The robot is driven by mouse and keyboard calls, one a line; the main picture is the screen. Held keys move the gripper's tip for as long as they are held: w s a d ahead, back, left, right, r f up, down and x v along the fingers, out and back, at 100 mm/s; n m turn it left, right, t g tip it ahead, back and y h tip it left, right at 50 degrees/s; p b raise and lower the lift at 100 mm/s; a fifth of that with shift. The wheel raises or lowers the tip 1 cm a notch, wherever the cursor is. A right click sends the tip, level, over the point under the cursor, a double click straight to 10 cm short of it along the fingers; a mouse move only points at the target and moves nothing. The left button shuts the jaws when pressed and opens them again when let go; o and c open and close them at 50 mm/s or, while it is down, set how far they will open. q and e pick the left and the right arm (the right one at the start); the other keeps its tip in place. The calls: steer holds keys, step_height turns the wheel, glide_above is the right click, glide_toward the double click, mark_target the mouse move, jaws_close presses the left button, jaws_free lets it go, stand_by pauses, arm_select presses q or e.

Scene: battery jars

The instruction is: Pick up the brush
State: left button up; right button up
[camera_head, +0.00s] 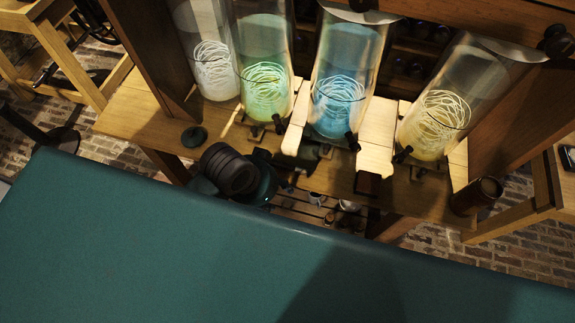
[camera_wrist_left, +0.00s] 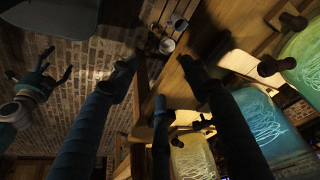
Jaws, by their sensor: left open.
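I cannot make out a brush with certainty in either view. A thin pale streak lies on the wooden bench left of the green jar in the head view; I cannot tell what it is. My left gripper (camera_head: 283,186) is low in front of the bench in the head view, mostly hidden by its dark wrist. In the left wrist view its dark fingers (camera_wrist_left: 160,76) are spread apart with nothing between them. My right gripper (camera_wrist_left: 45,72) shows at the left of the left wrist view, its fingers apart and empty.
The wooden bench (camera_head: 136,118) holds glass jars with white, green (camera_head: 265,92), blue (camera_head: 338,95) and yellow (camera_head: 435,120) glowing coils. A brown cup (camera_head: 476,196) stands at its right. Small cups (camera_wrist_left: 167,46) sit on a slatted shelf below.

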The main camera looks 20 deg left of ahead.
arm_select(q)
steer(key=w+d+r+m+g, duration=0.1)
steer(key=w+d+m, duration=0.2)
steer(key=w+m, duration=0.25)
steer(key=m+g+y, duration=0.2)
steer(key=m, duration=0.4)
glide_above(277, 165)
steer(key=shift+n, duration=0.25)
steer(key=f, duration=0.4)
steer(key=shift+s+f, duration=0.35)
steer(key=shift+w+f+p, duration=0.2)
steer(key=shift+f+p, duration=0.2)
steer(key=shift+f, duration=0.9)
steer(key=shift+w+f+p, duration=0.2)
steer(key=shift+f+p, duration=0.2)
steer(key=shift+f, duration=0.9)
steer(key=c, duration=1)
